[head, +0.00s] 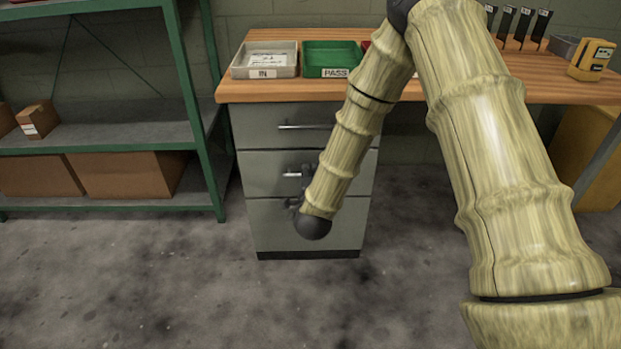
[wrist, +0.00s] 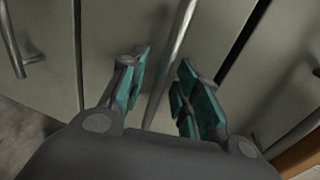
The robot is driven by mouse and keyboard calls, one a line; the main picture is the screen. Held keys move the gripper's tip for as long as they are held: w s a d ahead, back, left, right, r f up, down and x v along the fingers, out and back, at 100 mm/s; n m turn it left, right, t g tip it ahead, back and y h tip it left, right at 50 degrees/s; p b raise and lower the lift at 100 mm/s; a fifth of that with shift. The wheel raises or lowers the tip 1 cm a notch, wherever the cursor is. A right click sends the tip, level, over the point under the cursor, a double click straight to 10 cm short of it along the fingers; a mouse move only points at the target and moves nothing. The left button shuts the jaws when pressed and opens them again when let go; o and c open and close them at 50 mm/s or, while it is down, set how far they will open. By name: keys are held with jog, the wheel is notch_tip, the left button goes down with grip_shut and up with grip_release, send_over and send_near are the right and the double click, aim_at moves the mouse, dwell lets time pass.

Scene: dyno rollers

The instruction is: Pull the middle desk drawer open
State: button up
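The middle desk drawer (head: 260,178) is a grey-green front with a silver bar handle (head: 291,175). Its front looks flush with the drawers above and below. My gripper (head: 298,187) is in front of it, and my arm hides the drawer's right part. In the wrist view, my gripper (wrist: 160,92) is open. Its teal-padded fingers stand on either side of the middle handle (wrist: 178,45), which runs between them. A gap shows on both sides of the bar, though contact lower down is hard to tell.
The top drawer (head: 255,124) and bottom drawer (head: 270,222) sit above and below. The wooden desktop (head: 450,88) holds an IN tray (head: 265,73) and a green PASS tray (head: 331,73). A green shelf (head: 195,100) stands left. The floor (head: 190,290) in front is clear.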

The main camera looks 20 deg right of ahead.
jog(key=shift+w+d, duration=0.1)
jog(key=shift+w, duration=0.1)
grip_shut()
